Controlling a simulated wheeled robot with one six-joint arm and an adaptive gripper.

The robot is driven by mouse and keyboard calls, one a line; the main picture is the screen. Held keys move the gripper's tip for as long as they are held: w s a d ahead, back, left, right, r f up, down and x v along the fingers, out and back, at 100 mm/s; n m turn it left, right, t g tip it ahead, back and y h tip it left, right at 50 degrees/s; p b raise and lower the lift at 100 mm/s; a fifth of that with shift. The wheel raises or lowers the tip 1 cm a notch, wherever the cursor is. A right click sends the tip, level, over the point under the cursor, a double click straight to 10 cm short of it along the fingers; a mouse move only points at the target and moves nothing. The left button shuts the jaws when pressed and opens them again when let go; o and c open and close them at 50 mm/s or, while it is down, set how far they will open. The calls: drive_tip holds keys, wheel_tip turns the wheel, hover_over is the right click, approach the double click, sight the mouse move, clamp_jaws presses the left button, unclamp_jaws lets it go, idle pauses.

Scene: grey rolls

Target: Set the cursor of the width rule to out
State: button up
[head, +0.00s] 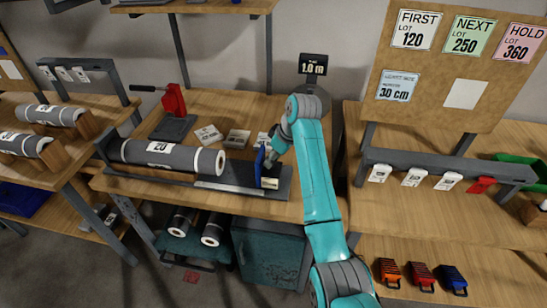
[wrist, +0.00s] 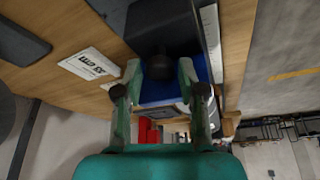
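The width rule is a pale scale strip (head: 232,189) along the front of a dark bed on the middle bench. Its blue upright cursor (head: 260,160) stands near the right end of the bed, with a small pale label below it. My gripper (head: 276,148) is at the cursor, just to its right. In the wrist view the fingers (wrist: 159,80) stand apart on either side of a dark knob (wrist: 159,66), in front of the blue cursor (wrist: 165,92). Gaps show beside the knob. I cannot tell whether the fingertips touch the cursor.
A grey roll (head: 180,158) lies on the bed left of the cursor. A display (head: 313,68) reads 1.0 m. A board (head: 450,70) at right carries lot cards and a 30 cm card (head: 397,88).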

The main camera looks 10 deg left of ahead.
drive_tip(key=v, duration=0.7)
drive_tip(key=shift+r, duration=0.2)
drive_tip(key=shift+d, duration=0.1)
